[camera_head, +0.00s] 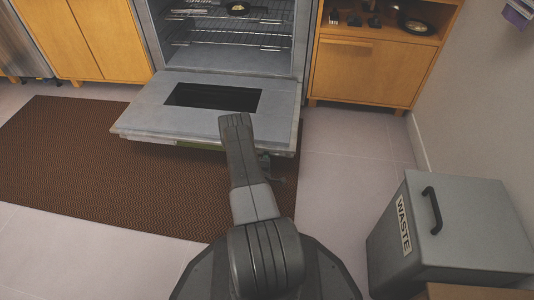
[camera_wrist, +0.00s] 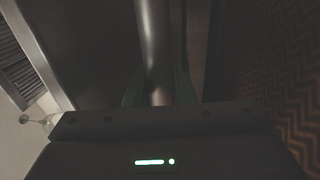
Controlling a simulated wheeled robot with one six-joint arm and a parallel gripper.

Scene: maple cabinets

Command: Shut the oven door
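The oven door (camera_head: 145,118) is folded down, nearly level, in front of the open oven (camera_head: 225,60). Its inner side with a dark window (camera_head: 212,96) faces up. My arm reaches over the door's front edge, and my gripper is mostly hidden below it in the head view. In the wrist view the door's metal handle bar (camera_wrist: 152,40) runs between the two dark fingers of my gripper (camera_wrist: 160,88). The fingers are close on both sides of the bar. The picture is too dark to tell whether they press on it.
A brown patterned mat (camera_head: 70,165) lies under and left of the door. Wooden cabinets (camera_head: 365,72) stand on both sides of the oven. A grey waste bin (camera_head: 460,225) stands at the lower right. The floor between bin and door is clear.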

